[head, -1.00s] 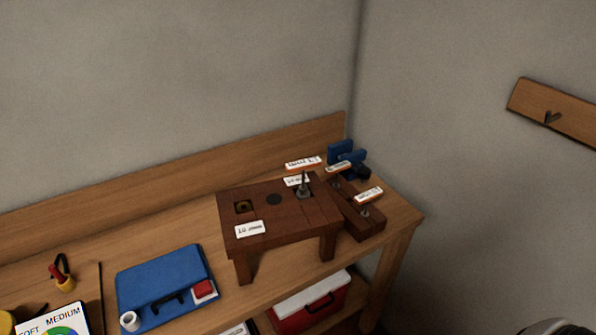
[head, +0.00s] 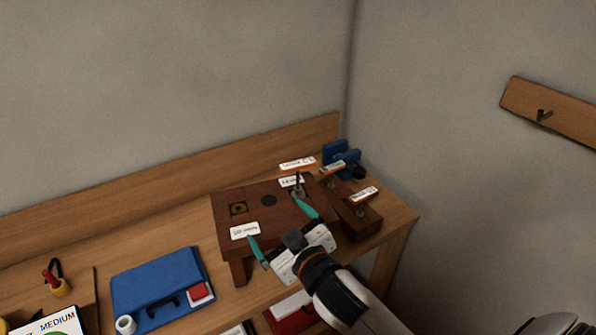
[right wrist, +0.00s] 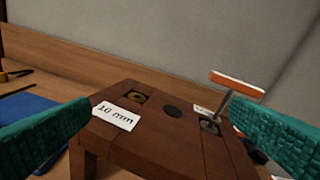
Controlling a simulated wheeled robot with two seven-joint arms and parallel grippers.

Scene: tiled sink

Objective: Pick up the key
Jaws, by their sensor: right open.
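A key with a grey metal shaft (head: 298,190) stands upright at the right of a dark brown wooden stand (head: 262,220).
The stand has a dark square hole (head: 239,209), a round black spot (head: 268,200) and a "10 mm" label (right wrist: 115,116). A blue case (head: 155,285) lies left on the bench, and a blue vise-like thing (head: 340,155) stands behind the rack. Walls close the back and right.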

